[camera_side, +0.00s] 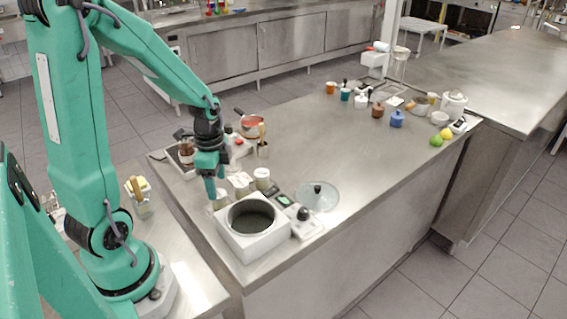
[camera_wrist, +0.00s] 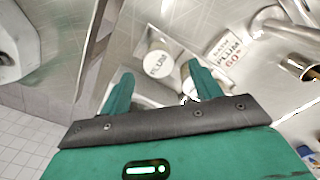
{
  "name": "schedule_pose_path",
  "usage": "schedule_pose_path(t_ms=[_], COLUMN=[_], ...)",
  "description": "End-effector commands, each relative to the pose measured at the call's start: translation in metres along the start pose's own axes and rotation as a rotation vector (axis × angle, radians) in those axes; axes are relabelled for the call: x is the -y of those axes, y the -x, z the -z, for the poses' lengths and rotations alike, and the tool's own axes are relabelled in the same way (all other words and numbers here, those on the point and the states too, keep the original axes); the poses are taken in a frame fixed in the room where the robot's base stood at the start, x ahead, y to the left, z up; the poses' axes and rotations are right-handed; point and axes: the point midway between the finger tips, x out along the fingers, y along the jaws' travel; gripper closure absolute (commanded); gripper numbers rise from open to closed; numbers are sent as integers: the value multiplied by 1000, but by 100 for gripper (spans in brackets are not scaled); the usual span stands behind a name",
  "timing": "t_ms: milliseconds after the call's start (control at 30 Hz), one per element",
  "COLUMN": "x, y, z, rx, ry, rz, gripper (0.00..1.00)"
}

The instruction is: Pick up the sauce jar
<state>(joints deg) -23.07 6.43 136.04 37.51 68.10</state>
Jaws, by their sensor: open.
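The jar with a round white lid lettered PLUM (camera_wrist: 158,64) stands on the steel counter in the wrist view, ahead of and between my fingers. My gripper (camera_wrist: 160,80) is open, with one green finger on each side and nothing visibly held. In the side view my gripper (camera_side: 211,190) points down just above a small group of pale-lidded jars, including one in the middle (camera_side: 241,181) and one at right (camera_side: 262,176). Another jar (camera_side: 220,203) is partly hidden beside the fingers. The side view is too small to read their labels.
A white square warmer (camera_side: 227,236) with a dark round well stands in front of the jars. A glass lid (camera_side: 318,197) lies to its right. A card reading WARM PLUM 60 (camera_wrist: 228,48) is right of the jar. A red pan (camera_side: 252,124) stands behind; the counter's middle is clear.

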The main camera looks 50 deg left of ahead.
Motion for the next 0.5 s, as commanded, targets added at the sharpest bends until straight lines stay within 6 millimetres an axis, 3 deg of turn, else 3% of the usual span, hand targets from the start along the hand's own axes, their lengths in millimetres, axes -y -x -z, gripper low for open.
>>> schedule_pose_path(t_ms=[267,500], x=[-1,-3], y=[-10,-34], z=[0,0], rx=[1,2], ry=[0,0], rz=[-3,-5], gripper=[37,37])
